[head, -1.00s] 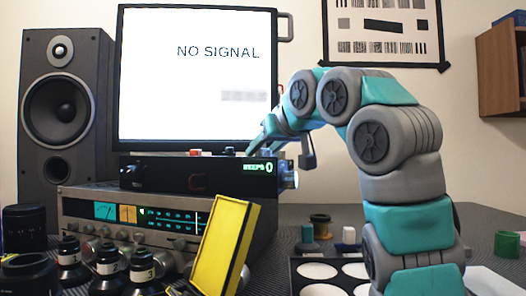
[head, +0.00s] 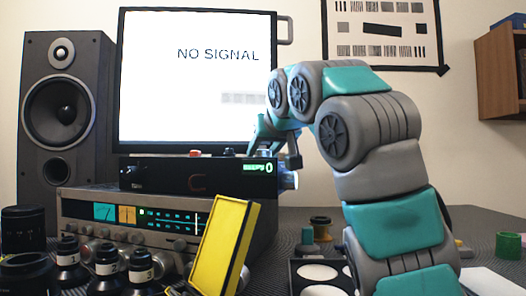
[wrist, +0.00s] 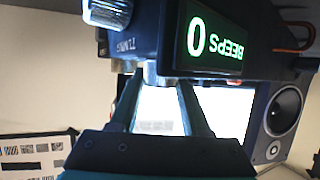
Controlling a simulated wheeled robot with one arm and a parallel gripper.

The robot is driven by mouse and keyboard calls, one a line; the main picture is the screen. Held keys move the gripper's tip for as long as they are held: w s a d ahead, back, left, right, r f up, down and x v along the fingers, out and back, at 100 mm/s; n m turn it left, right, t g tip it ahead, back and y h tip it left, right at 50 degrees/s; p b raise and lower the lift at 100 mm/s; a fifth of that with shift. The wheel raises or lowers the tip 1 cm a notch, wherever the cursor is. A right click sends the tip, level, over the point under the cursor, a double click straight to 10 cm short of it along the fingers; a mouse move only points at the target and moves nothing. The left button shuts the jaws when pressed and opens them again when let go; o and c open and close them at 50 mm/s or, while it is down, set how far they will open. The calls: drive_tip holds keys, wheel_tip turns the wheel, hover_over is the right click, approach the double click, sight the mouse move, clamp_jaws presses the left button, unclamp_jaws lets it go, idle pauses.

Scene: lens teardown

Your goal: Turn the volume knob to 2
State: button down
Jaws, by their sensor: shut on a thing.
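A black box (head: 210,176) with a green display (head: 259,168) reading "BEEPS 0" sits on the silver receiver. The display also shows upside down in the wrist view (wrist: 214,36). My gripper (wrist: 161,84) reaches down to the box's top edge, with its fingers on either side of a small silvery knob (wrist: 160,77), shut on it. In the head view my gripper (head: 258,143) is at the box's top right, where the arm partly hides the knob. Another silver knob (wrist: 107,12) shows on the box. I cannot read a volume label or mark.
The receiver (head: 75,203) has several front knobs. A yellow panel (head: 222,245) leans before it. Numbered black bottles (head: 107,262) stand at front left. A speaker (head: 62,110) and a "NO SIGNAL" monitor (head: 185,90) stand behind. A dark tray (head: 300,262) lies at right.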

drive_tip(key=shift+m+h, duration=0.5)
drive_tip(key=shift+h, duration=0.1)
idle(0.7)
drive_tip(key=shift+m+t+h+p, duration=0.3)
drive_tip(key=shift+m+h+p, duration=0.35)
drive_tip(key=shift+m+h, duration=0.2)
idle(1.4)
drive_tip(key=shift+r+m+h+p, duration=0.25)
drive_tip(key=shift+m+h+p, duration=0.2)
drive_tip(key=shift+h+p, duration=0.3)
drive_tip(key=m+h+p, duration=0.1)
drive_tip(key=p, duration=0.1)
drive_tip(key=h+p, duration=0.1)
drive_tip(key=p, duration=0.1)
drive_tip(key=shift+r+m, duration=0.35)
drive_tip(key=shift+m, duration=0.05)
drive_tip(key=m+h+p, duration=0.2)
drive_tip(key=p, duration=0.2)
drive_tip(key=shift+f+g, duration=0.15)
drive_tip(key=shift+g, duration=0.25)
drive_tip(key=shift+f+m+g+h+p, duration=0.2)
drive_tip(key=shift+m+g+h+p, duration=0.2)
drive_tip(key=shift+m+h+p, duration=0.65)
drive_tip(key=shift+f+p, duration=0.1)
drive_tip(key=shift+p, duration=0.2)
